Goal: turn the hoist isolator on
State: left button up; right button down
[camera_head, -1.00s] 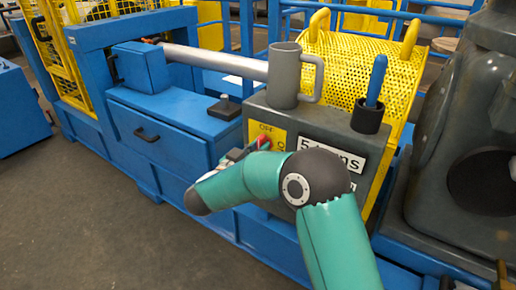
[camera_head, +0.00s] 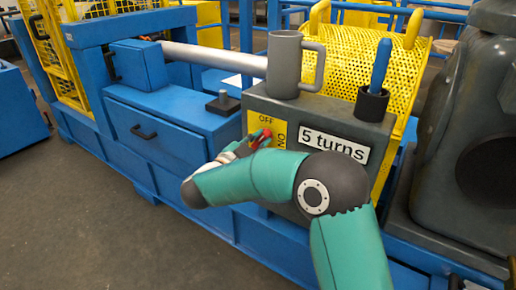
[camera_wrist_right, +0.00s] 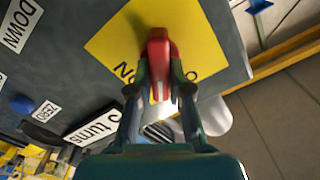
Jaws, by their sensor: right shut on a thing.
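The hoist isolator is a red handle (camera_head: 261,138) on a yellow plate (camera_head: 265,122) marked OFF and ON, on the front of a dark grey box. In the right wrist view the red handle (camera_wrist_right: 159,58) stands out from the yellow plate (camera_wrist_right: 112,48), whose lettering is partly hidden. My right gripper (camera_head: 250,145) is shut on the red handle, with one finger on each side of it; the fingers also show in the right wrist view (camera_wrist_right: 160,82). I cannot tell exactly where the handle points. My left gripper is not in view.
A "5 turns" label (camera_head: 334,145) sits right of the plate on the box front. A grey mug-shaped part (camera_head: 284,66) and a blue-handled tool in a dark holder (camera_head: 371,104) stand on top. A blue cabinet (camera_head: 160,128) is left. Floor is clear at front left.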

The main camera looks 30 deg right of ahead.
jog(key=shift+s+f+m+b, duration=0.1)
jog(key=shift+f+m+b, duration=0.1)
jog(key=shift+m+b, duration=1.6)
jog(key=shift+f+m+b, duration=0.15)
jog(key=shift+m+b, duration=1.6)
jog(key=shift+m, duration=0.2)
jog(key=shift+s+f+m+b, duration=0.1)
jog(key=shift+f+m+b, duration=0.1)
jog(key=shift+m+b, duration=1.6)
jog(key=c, duration=1.1)
grip_release()
jog(key=shift+r, duration=0.15)
jog(key=v, duration=1.2)
